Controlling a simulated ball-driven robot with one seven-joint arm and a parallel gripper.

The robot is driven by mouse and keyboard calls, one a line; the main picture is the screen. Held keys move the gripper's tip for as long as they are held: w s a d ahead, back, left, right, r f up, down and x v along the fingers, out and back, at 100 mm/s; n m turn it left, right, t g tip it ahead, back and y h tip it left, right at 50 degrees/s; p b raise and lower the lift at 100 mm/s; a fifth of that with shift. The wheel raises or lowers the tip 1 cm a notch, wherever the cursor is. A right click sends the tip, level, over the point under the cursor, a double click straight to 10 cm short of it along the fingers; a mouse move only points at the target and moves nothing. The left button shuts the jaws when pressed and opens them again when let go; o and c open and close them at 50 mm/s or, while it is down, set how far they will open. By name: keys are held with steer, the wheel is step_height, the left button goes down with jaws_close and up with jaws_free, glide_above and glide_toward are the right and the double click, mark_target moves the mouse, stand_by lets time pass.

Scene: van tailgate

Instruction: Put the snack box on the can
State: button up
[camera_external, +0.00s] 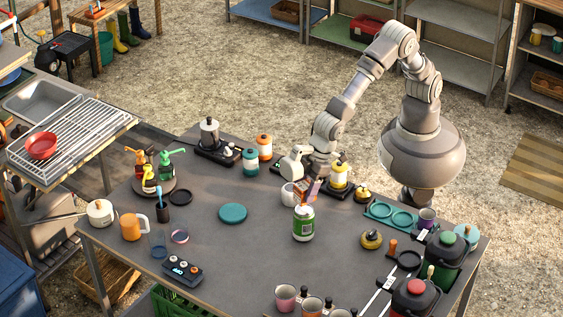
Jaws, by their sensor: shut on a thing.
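The can (303,226), green and white with a pale top, stands upright on the dark table. My gripper (306,183) reaches in from behind and is shut on the snack box (303,191), a small orange box with a bluish-purple side. The snack box looks tilted and appears just above and behind the can's top in this view. I cannot tell whether the box touches the can. My gripper hides part of the box, and the fingers are too small to see clearly.
A teal disc (233,213) lies left of the can. A yellow-black round item (371,240) sits right. The table just before the can is clear.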

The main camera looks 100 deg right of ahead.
steer(key=shift+w+f+b, duration=0.1)
steer(key=shift+f+b, duration=0.65)
steer(key=shift+f, duration=1)
steer(key=shift+f, duration=0.2)
steer(key=o, duration=1.1)
steer(key=shift+r, duration=0.1)
steer(key=shift+c, duration=0.2)
